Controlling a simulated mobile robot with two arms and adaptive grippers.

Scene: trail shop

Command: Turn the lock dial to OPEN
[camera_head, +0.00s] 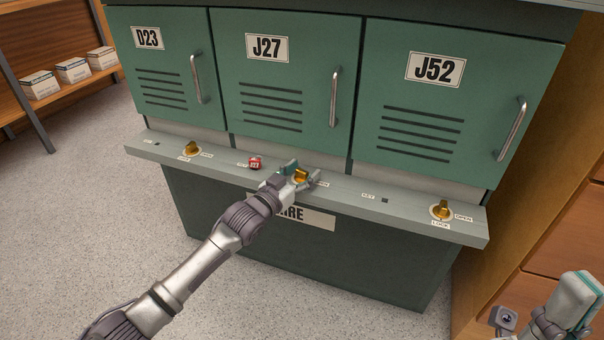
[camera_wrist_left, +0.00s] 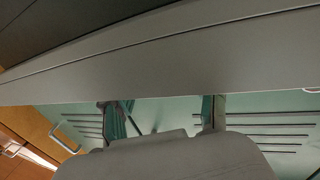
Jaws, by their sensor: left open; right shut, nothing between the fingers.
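A gold lock dial (camera_head: 300,175) sits on the grey ledge below the middle locker J27 (camera_head: 285,75). My left gripper (camera_head: 299,178) is open at this dial, with its fingers around or just above it. Contact cannot be told, and the fingers and arm hide most of the dial's labels. In the left wrist view both open fingers (camera_wrist_left: 163,115) show apart; I cannot make out the dial there. A red tag marked J27 (camera_head: 255,163) sits at the key slot left of the dial. My right gripper (camera_head: 574,298) is shut and empty at the lower right, partly cut off.
Locker D23 (camera_head: 160,70) has its own gold dial (camera_head: 191,149); locker J52 (camera_head: 445,100) has another (camera_head: 441,211). The ledge (camera_head: 345,190) juts out under the closed doors. A wooden drawer unit (camera_head: 560,235) stands at right. Shelves with white boxes (camera_head: 72,70) stand at left.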

